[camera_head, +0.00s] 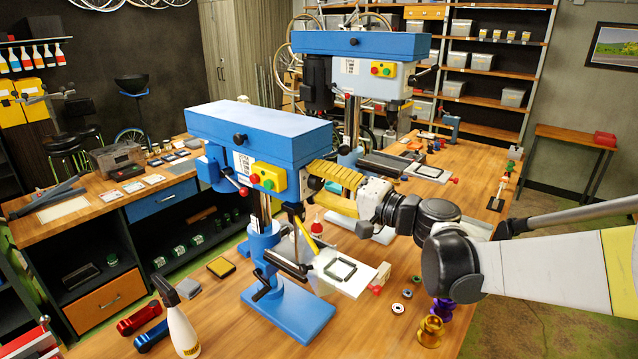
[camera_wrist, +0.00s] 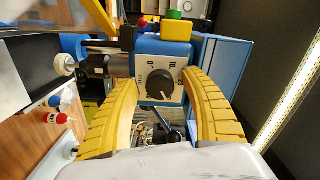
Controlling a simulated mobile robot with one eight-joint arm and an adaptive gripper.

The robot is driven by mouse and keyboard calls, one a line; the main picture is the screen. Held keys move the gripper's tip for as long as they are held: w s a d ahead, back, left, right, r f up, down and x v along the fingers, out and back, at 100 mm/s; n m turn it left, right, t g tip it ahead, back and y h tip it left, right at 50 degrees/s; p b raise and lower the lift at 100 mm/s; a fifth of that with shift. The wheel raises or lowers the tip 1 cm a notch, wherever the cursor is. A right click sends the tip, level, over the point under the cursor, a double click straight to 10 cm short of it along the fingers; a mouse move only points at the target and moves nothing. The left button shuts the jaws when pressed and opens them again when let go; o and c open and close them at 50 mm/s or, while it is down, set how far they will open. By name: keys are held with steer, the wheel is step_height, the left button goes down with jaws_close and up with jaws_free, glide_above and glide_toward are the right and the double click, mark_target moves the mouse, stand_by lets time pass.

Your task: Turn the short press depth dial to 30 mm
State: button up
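The near blue drill press (camera_head: 262,135) stands on the wooden bench. Its depth dial is a black round knob (camera_wrist: 160,85) on a white plate with markings, centred in the wrist view. A pale pointer line on the knob seems to point down and slightly right; the numbers are too small to read surely. My gripper (camera_head: 322,176) has yellow ribbed fingers and is at the right side of the press head. In the wrist view my gripper (camera_wrist: 159,80) is open, one finger on each side of the knob, with visible gaps. In the head view the fingers mostly hide the dial.
A second, taller blue press (camera_head: 360,45) stands behind. A white plate with a dark square frame (camera_head: 342,270) sits below my gripper.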

steer(key=v, duration=1.2)
